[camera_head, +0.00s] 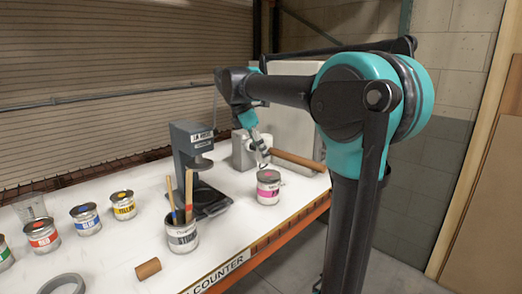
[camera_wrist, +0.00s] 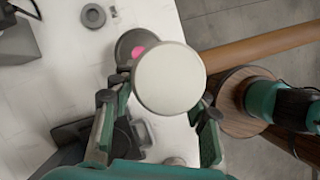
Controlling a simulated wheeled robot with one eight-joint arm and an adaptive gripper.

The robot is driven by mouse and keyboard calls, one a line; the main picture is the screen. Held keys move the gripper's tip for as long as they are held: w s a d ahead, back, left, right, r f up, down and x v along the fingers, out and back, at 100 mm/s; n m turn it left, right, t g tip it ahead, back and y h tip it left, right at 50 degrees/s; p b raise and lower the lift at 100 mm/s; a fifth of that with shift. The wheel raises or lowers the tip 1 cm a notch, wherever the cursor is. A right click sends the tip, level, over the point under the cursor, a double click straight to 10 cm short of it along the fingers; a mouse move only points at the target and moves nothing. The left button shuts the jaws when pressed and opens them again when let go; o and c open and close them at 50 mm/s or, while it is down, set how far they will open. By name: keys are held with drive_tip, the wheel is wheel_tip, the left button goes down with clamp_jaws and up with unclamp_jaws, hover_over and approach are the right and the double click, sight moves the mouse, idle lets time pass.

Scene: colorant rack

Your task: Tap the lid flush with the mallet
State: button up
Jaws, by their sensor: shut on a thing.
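My gripper (camera_head: 262,153) is shut on the mallet and holds it above the counter. In the wrist view the mallet's pale round head (camera_wrist: 170,78) lies between the fingers, and its brown handle (camera_wrist: 262,46) runs to the right. The handle (camera_head: 298,160) also shows in the head view. The can with the magenta label (camera_head: 268,190) stands upright just below my gripper. Its dark lid with a pink dot (camera_wrist: 139,50) is partly hidden behind the mallet head in the wrist view. I cannot tell whether the lid is flush.
A grey dispenser (camera_head: 190,155) stands left of the can. Before it is a tin holding wooden sticks (camera_head: 182,238). Yellow (camera_head: 123,205), blue (camera_head: 86,219) and red (camera_head: 42,236) cans stand at left. A brown cylinder (camera_head: 148,268) lies near the front edge.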

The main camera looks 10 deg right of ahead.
drive_tip(key=shift+f, duration=2.25)
drive_tip(key=shift+f, duration=1.25)
drive_tip(key=shift+r, duration=2.55)
